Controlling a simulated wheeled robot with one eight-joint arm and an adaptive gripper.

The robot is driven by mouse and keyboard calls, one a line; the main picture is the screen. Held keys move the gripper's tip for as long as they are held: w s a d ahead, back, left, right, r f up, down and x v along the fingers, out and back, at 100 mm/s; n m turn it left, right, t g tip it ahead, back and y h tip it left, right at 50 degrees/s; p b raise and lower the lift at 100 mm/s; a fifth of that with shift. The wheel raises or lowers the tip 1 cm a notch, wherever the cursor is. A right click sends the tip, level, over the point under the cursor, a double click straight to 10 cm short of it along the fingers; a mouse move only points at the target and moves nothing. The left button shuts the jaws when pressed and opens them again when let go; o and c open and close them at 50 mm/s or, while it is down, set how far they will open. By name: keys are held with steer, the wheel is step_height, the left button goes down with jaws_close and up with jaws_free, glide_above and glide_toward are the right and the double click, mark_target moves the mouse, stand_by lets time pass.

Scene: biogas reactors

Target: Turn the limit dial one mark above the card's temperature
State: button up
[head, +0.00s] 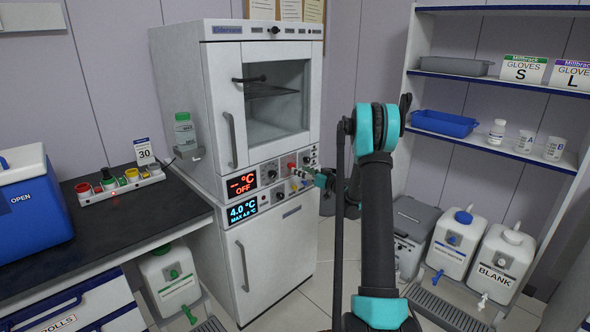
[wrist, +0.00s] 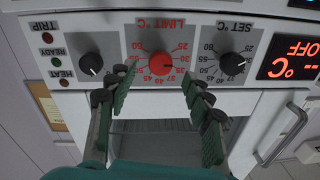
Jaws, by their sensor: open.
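The red limit dial (wrist: 161,64) sits under an upside-down "LIMIT °C" label in the wrist view, with a scale that includes 25, 35, 37, 40 and 45. Its pale pointer faces right, toward the low numbers around 35; the exact mark is too small to tell. The dial also shows small in the head view (head: 292,165). My gripper (wrist: 158,80) is open and empty. Its green-padded fingers are spread to either side of the dial, just below it in the picture.
A black SET dial (wrist: 232,64) and another black knob (wrist: 90,64) flank the red dial closely. A red display reads OFF (head: 242,185); a blue one (head: 242,213) reads 4.0 °C. A door handle (wrist: 284,135) juts out nearby.

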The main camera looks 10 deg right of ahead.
mark_target(291, 166)
steer(key=x, duration=0.4)
steer(key=shift+w+a, duration=0.15)
steer(key=c, duration=1.2)
